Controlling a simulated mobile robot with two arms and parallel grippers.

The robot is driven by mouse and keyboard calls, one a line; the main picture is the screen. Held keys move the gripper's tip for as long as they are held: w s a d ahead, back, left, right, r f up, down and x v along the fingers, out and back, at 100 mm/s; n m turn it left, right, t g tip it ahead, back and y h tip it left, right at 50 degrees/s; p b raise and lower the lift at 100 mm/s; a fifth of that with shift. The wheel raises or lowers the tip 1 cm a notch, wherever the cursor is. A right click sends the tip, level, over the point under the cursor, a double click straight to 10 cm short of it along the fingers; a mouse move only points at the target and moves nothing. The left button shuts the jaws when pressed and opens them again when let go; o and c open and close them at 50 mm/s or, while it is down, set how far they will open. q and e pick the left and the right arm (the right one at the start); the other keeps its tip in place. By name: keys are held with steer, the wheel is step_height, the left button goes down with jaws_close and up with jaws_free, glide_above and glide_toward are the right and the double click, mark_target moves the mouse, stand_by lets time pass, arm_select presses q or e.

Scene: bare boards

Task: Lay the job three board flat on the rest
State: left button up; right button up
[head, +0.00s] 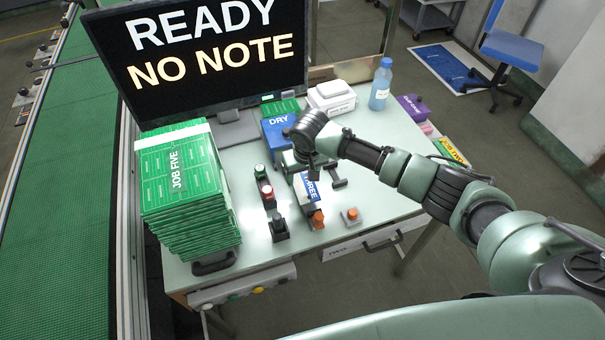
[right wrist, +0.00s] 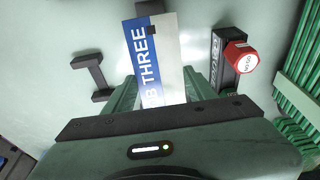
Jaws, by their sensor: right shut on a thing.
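The job three board (right wrist: 168,50) has a blue strip lettered "THREE" beside a pale strip. My right gripper (right wrist: 163,92) is shut on it, with a green finger on either side. In the head view the gripper (head: 303,163) is over the middle of the bench, and part of the board (head: 311,188) shows below it. The gripper hides the rest of the board. My left gripper is not in view.
A tall stack of green JOB FIVE boards (head: 182,185) stands at left. A red button (head: 267,192), an orange-topped holder (head: 317,219) and another orange button (head: 352,214) are near the board. Behind are a blue DRY box (head: 277,128), a monitor (head: 210,62) and a bottle (head: 381,85).

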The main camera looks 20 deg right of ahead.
steer(key=shift+f, duration=0.4)
steer(key=o, duration=1.5)
steer(key=b+v, duration=0.1)
steer(key=v, duration=0.6)
steer(key=shift+r+b, duration=0.3)
steer(key=shift+r, duration=0.1)
steer(key=b+v, duration=0.1)
steer(key=v, duration=0.6)
steer(key=shift+s+r, duration=0.15)
steer(key=shift+r, duration=0.25)
